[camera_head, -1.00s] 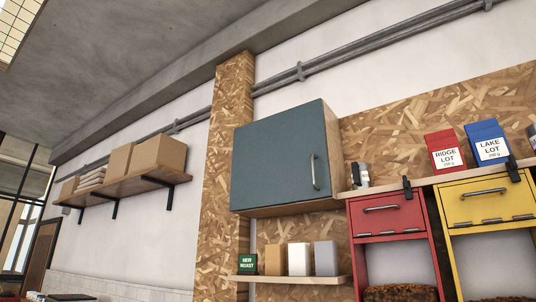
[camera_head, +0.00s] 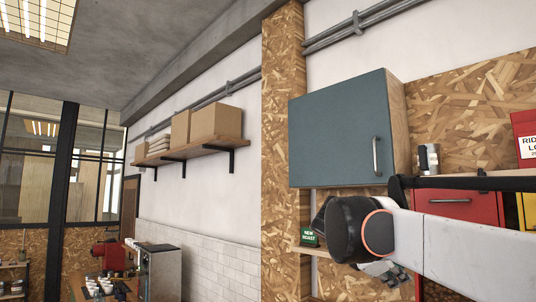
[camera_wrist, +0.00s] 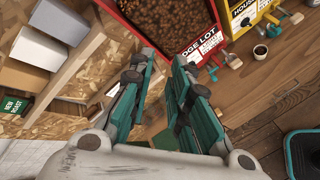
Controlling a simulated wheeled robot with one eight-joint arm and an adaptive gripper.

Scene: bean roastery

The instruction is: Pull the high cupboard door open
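The high cupboard door (camera_head: 338,128) is a flat teal panel on a wooden cupboard on the wall, and it is shut. Its metal bar handle (camera_head: 377,156) stands upright near the door's lower right edge. My arm reaches in from the right in the head view, below the cupboard. My gripper (camera_head: 397,278) is low there, partly hidden by my arm and apart from the handle. In the wrist view my gripper (camera_wrist: 163,62) shows two teal fingers held apart with nothing between them. The cupboard door is not in the wrist view.
A small shelf with a "New Roast" box (camera_head: 310,238) is under the cupboard, partly behind my arm. A red dispenser (camera_head: 458,200) is to the right. A shelf with cardboard boxes (camera_head: 215,122) is on the left wall.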

